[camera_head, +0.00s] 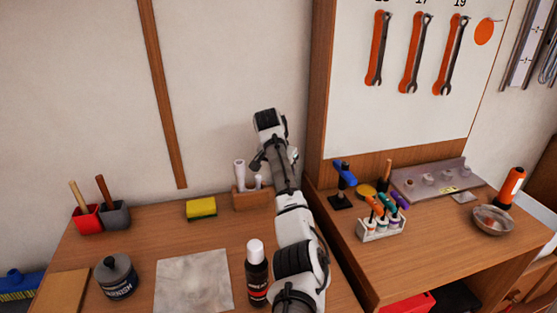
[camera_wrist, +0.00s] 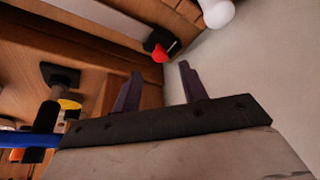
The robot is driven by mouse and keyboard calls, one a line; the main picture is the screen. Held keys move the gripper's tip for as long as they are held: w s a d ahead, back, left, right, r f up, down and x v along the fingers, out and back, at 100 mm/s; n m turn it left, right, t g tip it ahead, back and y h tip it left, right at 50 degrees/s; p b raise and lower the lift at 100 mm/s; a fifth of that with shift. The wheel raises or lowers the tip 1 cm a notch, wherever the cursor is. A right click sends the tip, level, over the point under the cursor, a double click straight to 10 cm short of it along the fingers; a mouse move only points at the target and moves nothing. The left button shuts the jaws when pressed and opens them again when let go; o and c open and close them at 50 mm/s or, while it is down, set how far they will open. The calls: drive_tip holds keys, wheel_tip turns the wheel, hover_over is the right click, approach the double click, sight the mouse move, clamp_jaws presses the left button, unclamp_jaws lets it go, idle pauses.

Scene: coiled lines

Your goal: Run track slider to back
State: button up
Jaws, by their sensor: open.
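My gripper (camera_wrist: 160,72) shows in the wrist view as two dark fingers standing apart, with nothing between them. In the head view it is hidden behind my raised arm. Beyond the fingertips in the wrist view is a small red piece on a black block (camera_wrist: 171,42), beside a wooden edge and a pale surface. I cannot tell whether this is the track slider. No track slider can be made out for certain in the head view.
A blue-topped tool on a black stand (camera_head: 342,184), a screwdriver rack (camera_head: 381,232) and a glass bowl (camera_head: 492,222) stand on the right bench. A black bottle (camera_head: 256,275) stands close beside my arm. A wooden upright (camera_head: 318,110) divides the benches.

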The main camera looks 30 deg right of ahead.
drive_tip(key=b+v, duration=0.2)
drive_tip(key=v, duration=0.7)
